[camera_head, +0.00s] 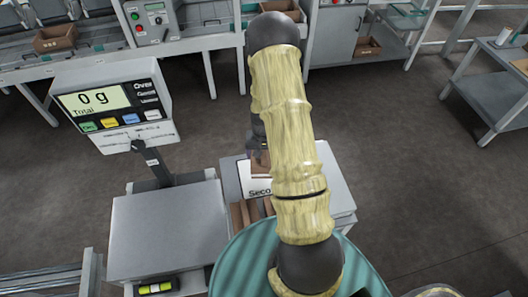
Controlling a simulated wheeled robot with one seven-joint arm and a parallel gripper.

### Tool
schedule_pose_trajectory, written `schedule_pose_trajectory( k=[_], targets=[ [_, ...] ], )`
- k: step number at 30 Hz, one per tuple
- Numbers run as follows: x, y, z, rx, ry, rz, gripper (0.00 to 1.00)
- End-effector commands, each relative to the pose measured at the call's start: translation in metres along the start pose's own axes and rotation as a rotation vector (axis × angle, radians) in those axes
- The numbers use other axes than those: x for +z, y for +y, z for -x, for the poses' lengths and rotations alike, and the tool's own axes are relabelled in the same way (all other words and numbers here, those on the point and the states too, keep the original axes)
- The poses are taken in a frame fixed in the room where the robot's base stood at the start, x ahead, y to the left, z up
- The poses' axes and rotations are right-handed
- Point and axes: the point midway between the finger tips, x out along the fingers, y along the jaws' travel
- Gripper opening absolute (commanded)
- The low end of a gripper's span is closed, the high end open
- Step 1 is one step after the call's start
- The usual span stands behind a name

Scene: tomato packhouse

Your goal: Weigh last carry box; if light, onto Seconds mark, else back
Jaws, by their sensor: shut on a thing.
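The white Seconds mark (256,187) lies on a grey surface right of the scale, with only "Seco" readable. My gripper (258,152) is over the far part of this mark, mostly hidden behind my arm. It is shut on a brown carry box (260,168), of which only a small part shows. I cannot tell whether that box touches the mark. More brown box parts (243,214) show at the near edge of the mark, partly hidden by my arm.
A grey bench with a control box (150,22) runs along the back, with a brown crate (55,38) on the left. A brown box (367,47) sits at the back right. A grey trolley (490,95) stands at right. The floor between is clear.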

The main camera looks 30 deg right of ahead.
Motion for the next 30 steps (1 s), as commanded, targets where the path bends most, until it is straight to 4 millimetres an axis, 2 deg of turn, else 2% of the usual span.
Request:
schedule_pose_trajectory(
  k=[3,18,30],
  targets=[
    [0.0,0.001,-0.013,0.0,0.0,-0.001,0.52],
    [-0.001,0.003,-0.05,0.0,0.001,-0.006,0.52],
    [-0.001,0.001,-0.053,0.0,0.001,-0.003,0.52]
  ],
)
